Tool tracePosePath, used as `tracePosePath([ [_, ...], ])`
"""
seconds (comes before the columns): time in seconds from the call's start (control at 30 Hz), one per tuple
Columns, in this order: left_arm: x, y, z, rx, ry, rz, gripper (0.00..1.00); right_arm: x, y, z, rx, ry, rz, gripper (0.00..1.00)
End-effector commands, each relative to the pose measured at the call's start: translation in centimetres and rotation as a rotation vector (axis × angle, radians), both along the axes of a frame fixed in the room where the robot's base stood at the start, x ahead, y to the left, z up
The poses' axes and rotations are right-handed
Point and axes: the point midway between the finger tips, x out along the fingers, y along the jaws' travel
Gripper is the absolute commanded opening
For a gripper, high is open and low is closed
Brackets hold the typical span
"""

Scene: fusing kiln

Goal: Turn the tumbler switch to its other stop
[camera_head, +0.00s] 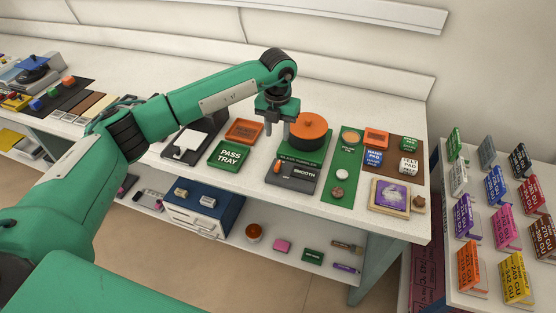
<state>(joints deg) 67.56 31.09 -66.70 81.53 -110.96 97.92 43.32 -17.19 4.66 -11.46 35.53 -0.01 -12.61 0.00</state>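The tumbler switch is a dark grey box (291,178) marked SMOOTH, at the front of the worktop, with a small orange lever (278,169) near its left end. Behind it an orange-brown drum (309,129) sits on a green base (313,156). My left gripper (277,130) points down just left of the drum, above and behind the switch. Its two fingers are apart with nothing seen between them. I cannot tell whether a finger touches the drum. My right gripper is not in view.
A green PASS TRAY (230,156) and an orange tray (244,130) lie to the left. A green mat (342,185), a brown mat (405,146) and a purple picture tile (391,197) lie to the right. A rack of coloured cards (494,190) stands beyond.

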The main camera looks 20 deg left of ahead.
Motion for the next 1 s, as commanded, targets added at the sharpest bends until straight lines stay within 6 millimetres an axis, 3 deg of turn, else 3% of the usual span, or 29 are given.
tracePosePath([
  [0.3,-0.2,-0.2,-6.0,-0.003,0.005,-0.002,0.35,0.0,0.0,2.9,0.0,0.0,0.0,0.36],
  [0.6,-0.1,-0.2,-11.3,-0.005,0.003,-0.002,0.35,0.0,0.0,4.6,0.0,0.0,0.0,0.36],
  [1.0,-0.1,-0.2,-12.9,-0.005,0.0,-0.004,0.35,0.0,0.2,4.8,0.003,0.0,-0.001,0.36],
])
